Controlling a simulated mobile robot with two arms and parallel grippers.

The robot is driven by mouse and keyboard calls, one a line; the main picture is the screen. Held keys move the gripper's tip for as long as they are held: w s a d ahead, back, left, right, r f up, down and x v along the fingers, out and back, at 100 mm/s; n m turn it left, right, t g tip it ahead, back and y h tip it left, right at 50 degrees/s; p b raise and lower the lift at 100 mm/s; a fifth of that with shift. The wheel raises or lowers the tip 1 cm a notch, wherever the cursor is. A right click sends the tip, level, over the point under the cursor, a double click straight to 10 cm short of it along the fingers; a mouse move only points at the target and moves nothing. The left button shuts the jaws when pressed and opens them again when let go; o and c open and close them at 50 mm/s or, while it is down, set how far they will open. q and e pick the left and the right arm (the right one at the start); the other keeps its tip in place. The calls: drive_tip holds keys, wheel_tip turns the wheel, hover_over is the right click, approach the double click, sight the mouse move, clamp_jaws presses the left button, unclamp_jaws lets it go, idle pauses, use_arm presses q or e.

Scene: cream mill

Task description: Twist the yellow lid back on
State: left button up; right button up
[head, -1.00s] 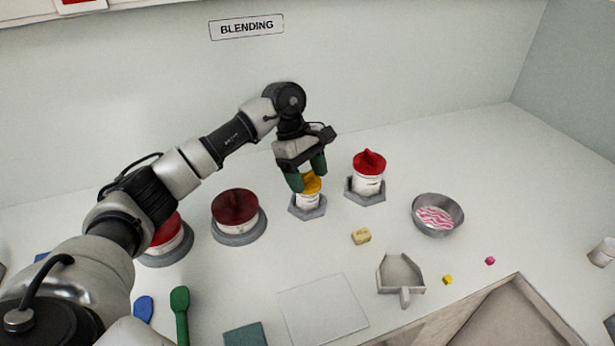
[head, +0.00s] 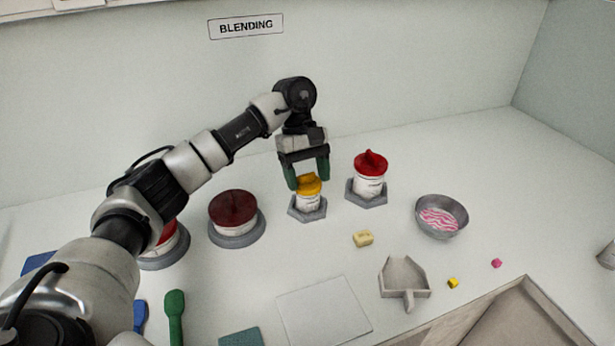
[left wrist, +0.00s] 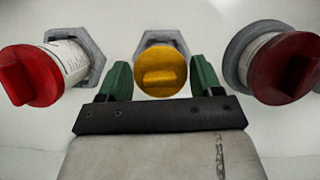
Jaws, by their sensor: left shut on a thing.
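The yellow lid (head: 308,184) sits on top of a small white jar (head: 308,203), which stands upright in a grey hexagonal holder (head: 307,215). I cannot tell how tightly the lid is seated. My left gripper (head: 308,181) comes down from above with its green fingers on either side of the lid, shut on it. The left wrist view shows the lid (left wrist: 160,72) with its raised grip between the two fingers (left wrist: 161,84). My right gripper is not in view.
A red-lidded jar (head: 370,174) stands close by on the right, a dark-red-lidded jar (head: 234,212) on the left. In front are a pale yellow block (head: 363,238), a grey scoop (head: 404,280) and a metal bowl (head: 441,230) with pink-striped contents.

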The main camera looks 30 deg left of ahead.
use_arm(q)
drive_tip(key=shift+f+m+g+y+b, duration=0.15)
drive_tip(key=shift+m+g+y+b, duration=0.2)
drive_tip(key=shift+m+b, duration=0.6)
drive_tip(key=shift+r+m+p, duration=0.2)
drive_tip(key=shift+m+p, duration=0.3)
drive_tip(key=shift+m, duration=0.05)
drive_tip(key=shift+f+m+y, duration=0.1)
drive_tip(key=shift+m+y, duration=0.15)
drive_tip(key=shift+m, duration=0.15)
drive_tip(key=shift+m+p, duration=0.45)
drive_tip(key=shift+m, duration=0.05)
drive_tip(key=shift+m+g+y, duration=0.35)
drive_tip(key=shift+m+y, duration=0.05)
drive_tip(key=shift+m, duration=0.3)
drive_tip(key=o, duration=1)
drive_tip(key=shift+p, duration=0.35)
